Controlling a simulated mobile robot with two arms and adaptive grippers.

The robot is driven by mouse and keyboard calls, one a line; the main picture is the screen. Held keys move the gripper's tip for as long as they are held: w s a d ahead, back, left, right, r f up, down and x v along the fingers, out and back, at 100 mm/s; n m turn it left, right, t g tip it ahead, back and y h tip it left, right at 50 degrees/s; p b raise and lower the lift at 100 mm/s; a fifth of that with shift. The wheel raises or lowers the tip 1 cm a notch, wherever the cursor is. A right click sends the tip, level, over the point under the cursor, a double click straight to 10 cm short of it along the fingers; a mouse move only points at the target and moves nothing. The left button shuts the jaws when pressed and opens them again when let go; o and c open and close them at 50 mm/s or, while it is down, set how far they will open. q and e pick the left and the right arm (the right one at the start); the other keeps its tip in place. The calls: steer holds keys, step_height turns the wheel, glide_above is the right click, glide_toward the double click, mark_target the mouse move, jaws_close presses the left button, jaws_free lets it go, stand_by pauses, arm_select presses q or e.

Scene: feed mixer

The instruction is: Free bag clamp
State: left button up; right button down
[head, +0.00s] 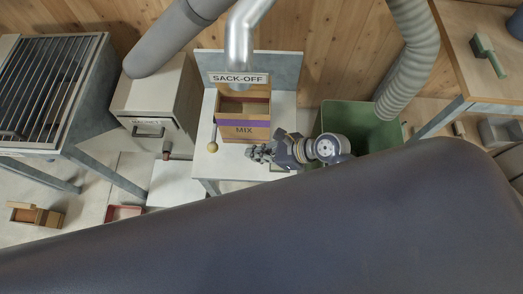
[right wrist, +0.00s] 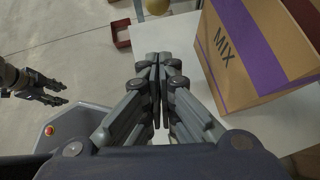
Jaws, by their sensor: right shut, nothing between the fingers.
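The MIX bag (head: 245,127), a brown box-shaped bag with a purple band, stands upright on the white table under the SACK-OFF sign (head: 239,78). A thin lever with a yellow ball knob (head: 212,147) is just left of it; the knob also shows at the top of the right wrist view (right wrist: 157,6). I cannot make out the clamp itself. My right gripper (head: 252,153) is shut and empty, in front of the bag's lower right side. In the right wrist view its fingers (right wrist: 157,58) point toward the knob, apart from it. My left gripper (right wrist: 62,92) is open and empty, at the left of that view.
A metal spout (head: 239,55) comes down over the bag. A green bin (head: 362,126) stands right of the table (head: 207,168). A pale cabinet (head: 152,105) and a barred hopper (head: 50,85) are at left. A red tray (head: 124,213) lies on the floor.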

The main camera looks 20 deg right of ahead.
steer(key=w+a+f, duration=0.2)
steer(key=w+a, duration=0.2)
steer(key=a, duration=0.3)
steer(key=shift+f, duration=0.25)
steer(key=a+p, duration=0.1)
steer(key=a, duration=0.1)
steer(key=w+a+p, duration=0.1)
steer(key=a, duration=0.1)
steer(key=shift+w, duration=0.1)
